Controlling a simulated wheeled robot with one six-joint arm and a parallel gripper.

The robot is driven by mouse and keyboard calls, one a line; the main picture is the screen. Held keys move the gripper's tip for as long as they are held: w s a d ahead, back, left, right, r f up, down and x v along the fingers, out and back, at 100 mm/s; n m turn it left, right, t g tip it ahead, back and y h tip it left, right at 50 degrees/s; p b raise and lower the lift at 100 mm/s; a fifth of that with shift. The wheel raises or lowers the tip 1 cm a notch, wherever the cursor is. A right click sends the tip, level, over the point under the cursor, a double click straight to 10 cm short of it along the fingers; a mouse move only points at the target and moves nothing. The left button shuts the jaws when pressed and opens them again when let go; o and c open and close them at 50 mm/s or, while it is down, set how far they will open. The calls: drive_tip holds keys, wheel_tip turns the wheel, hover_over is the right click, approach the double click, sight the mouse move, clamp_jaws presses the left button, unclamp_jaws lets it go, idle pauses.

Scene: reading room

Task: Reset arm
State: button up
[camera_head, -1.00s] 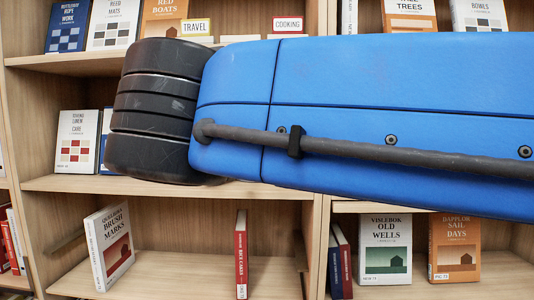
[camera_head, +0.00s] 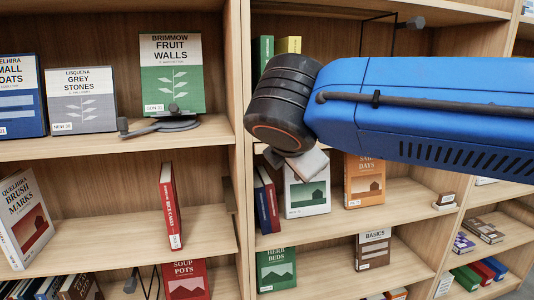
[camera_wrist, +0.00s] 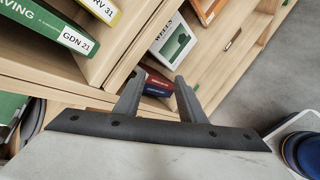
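My gripper (camera_wrist: 161,82) shows in the wrist view with its two grey fingers apart and nothing held between them. It points toward the shelves, with blue and red book spines (camera_wrist: 156,87) beyond the fingers. In the head view my blue arm with its dark wrist joint reaches in from the right. Only a grey part of the gripper shows below that joint, in front of the white and green book Old Wells (camera_head: 308,188) and partly covering its top.
A wooden bookcase (camera_head: 238,90) fills the view. Fruit Walls (camera_head: 172,75) stands on a display stand (camera_head: 170,124) at upper left. A red book (camera_head: 170,205) stands upright on the shelf below. Sail Days (camera_head: 364,182) stands right of Old Wells. Floor (camera_wrist: 262,70) shows at right in the wrist view.

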drive_tip(key=s+d+f+m+g, duration=0.2)
drive_tip(key=d+f+m, duration=0.45)
drive_tip(key=d, duration=0.35)
drive_tip(key=s+d+f+m+g, duration=0.1)
drive_tip(key=s+d+f+m, duration=0.5)
drive_tip(key=f+m, duration=0.3)
drive_tip(key=s+d+f+m+g+y, duration=0.1)
drive_tip(key=s+d+f+m+g, duration=0.1)
drive_tip(key=s+d+f+m, duration=0.5)
drive_tip(key=shift+s+d+f+m+g, duration=0.3)
drive_tip(key=shift+d+f+m, duration=0.25)
drive_tip(key=shift+f+m, duration=1)
drive_tip(key=shift+f, duration=0.15)
